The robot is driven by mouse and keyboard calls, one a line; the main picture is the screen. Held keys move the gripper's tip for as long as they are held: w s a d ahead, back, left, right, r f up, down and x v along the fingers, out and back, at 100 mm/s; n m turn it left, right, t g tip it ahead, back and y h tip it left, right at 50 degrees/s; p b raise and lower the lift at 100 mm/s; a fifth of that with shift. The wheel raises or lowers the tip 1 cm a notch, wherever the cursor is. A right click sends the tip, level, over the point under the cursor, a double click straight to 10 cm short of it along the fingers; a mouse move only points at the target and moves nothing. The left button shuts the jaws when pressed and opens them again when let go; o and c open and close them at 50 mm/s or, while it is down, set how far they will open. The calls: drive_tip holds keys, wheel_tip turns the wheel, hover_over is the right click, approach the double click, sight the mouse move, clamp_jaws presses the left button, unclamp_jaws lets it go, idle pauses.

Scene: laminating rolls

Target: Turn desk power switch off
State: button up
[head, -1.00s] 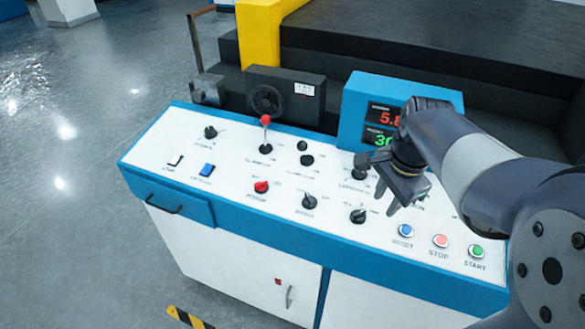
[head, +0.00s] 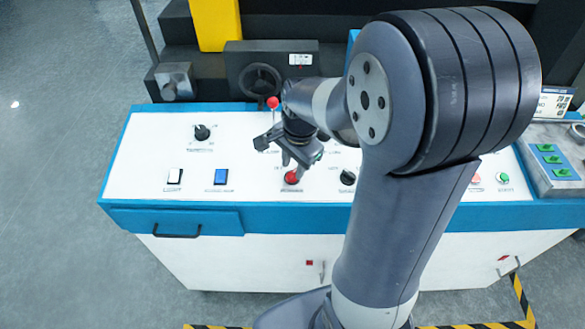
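The desk's white control panel (head: 140,150) carries knobs, rocker switches and buttons. A red rotary knob (head: 291,177) sits in the front row; its label is too small to read for certain. My gripper (head: 273,154) hangs over the panel just above and behind the red knob in the picture. Its fingers look spread, with nothing between them. I cannot tell its exact height, but it appears apart from the knob. My arm hides much of the panel's middle and right.
A red-tipped lever (head: 273,103) stands close behind my gripper. A white rocker (head: 175,176), a blue rocker (head: 221,177) and a black knob (head: 202,132) are to the left. Another black knob (head: 347,177) is right of the red one. A green button (head: 502,178) is farther right.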

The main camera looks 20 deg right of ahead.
sight(292, 175)
drive_tip(key=shift+w+f, duration=0.1)
drive_tip(key=shift+f, duration=1.15)
drive_tip(key=shift+c, duration=0.4)
drive_tip(key=c, duration=0.6)
